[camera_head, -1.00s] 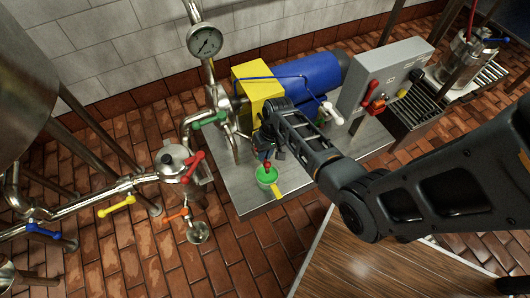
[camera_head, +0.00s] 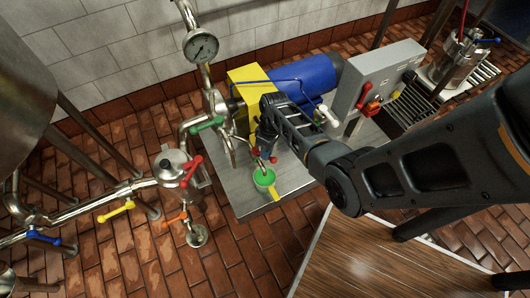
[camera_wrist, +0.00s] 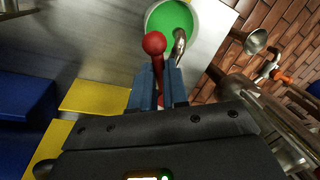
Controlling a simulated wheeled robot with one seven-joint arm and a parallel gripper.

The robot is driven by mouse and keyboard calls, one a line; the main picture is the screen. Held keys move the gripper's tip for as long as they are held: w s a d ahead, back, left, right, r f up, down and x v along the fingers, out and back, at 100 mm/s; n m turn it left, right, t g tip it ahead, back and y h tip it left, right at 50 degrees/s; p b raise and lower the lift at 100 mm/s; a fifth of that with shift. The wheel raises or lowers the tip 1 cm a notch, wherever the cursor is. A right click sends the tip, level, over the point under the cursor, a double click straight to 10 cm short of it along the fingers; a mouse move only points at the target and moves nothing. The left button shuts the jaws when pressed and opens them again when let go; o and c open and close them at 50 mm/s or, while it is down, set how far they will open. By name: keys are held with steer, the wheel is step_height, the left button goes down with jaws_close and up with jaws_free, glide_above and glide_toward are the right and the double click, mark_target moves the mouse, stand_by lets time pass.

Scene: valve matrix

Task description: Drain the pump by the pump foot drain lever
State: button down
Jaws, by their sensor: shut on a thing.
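The pump foot drain lever is red with a round ball end (camera_wrist: 154,43); its ball also shows in the head view (camera_head: 272,159). My gripper (camera_wrist: 158,88) is shut on the lever's shaft, with the ball sticking out past the fingertips. In the head view my gripper (camera_head: 266,143) is low beside the pump, partly hidden by my arm. A bent metal spout (camera_wrist: 179,43) ends over a cup with a pale rim and green inside (camera_wrist: 172,16). The green cup (camera_head: 264,178) stands on the grey base plate (camera_head: 240,197). The lever's pivot is hidden.
A yellow guard (camera_head: 247,84) and blue motor (camera_head: 303,78) stand behind my gripper. A grey control box (camera_head: 375,75) is at right. Pipework with a green handle (camera_head: 207,124), red handle (camera_head: 192,170) and orange handle (camera_head: 175,219) is at left.

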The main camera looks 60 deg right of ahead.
steer(key=shift+w+d+n+g, duration=0.15)
steer(key=shift+d+n, duration=0.2)
steer(key=shift+n, duration=0.6)
steer(key=shift+w+d+n+g, duration=0.15)
steer(key=shift+d+n, duration=0.2)
steer(key=shift+n, duration=0.6)
steer(key=shift+s, duration=0.1)
steer(key=c, duration=1.1)
jaws_free()
steer(key=r, duration=0.2)
steer(key=d+r+p, duration=0.1)
steer(key=r, duration=0.2)
steer(key=r+p, duration=0.1)
steer(key=r, duration=0.1)
steer(key=shift+w+d+r, duration=0.25)
steer(key=shift+d+r, duration=0.05)
steer(key=shift+r, duration=0.05)
steer(key=shift+c, duration=0.2)
